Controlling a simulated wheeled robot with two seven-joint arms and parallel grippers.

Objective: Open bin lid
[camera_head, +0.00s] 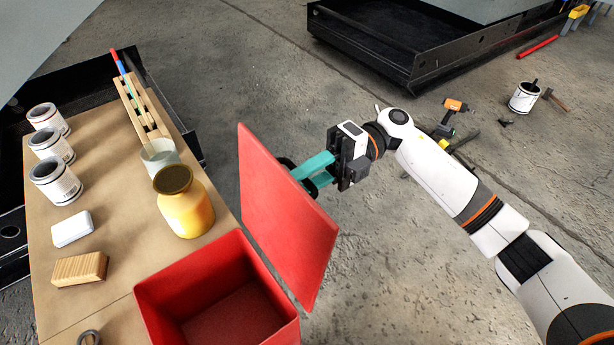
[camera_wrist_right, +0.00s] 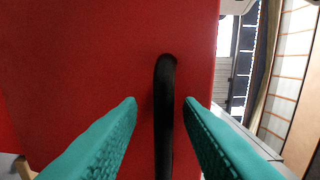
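The red bin (camera_head: 195,272) stands at the lower middle of the head view, with its inside visible and empty. Its red lid (camera_head: 280,215) stands raised, nearly upright, along the bin's right side. In the wrist view the lid's outer face (camera_wrist_right: 90,60) fills much of the picture, with a black handle (camera_wrist_right: 164,125) on it. My right gripper (camera_head: 307,174) is at the lid's right-hand face. Its teal fingers stand on either side of the handle, with a gap visible on both sides. My left gripper is not in view.
A wooden table (camera_head: 110,235) at left bears a yellow jar (camera_head: 185,208), several paint cans (camera_head: 55,180), a white block (camera_head: 72,229) and a wooden block (camera_head: 80,269). A drill (camera_head: 452,112) and a can (camera_head: 524,97) are on the floor.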

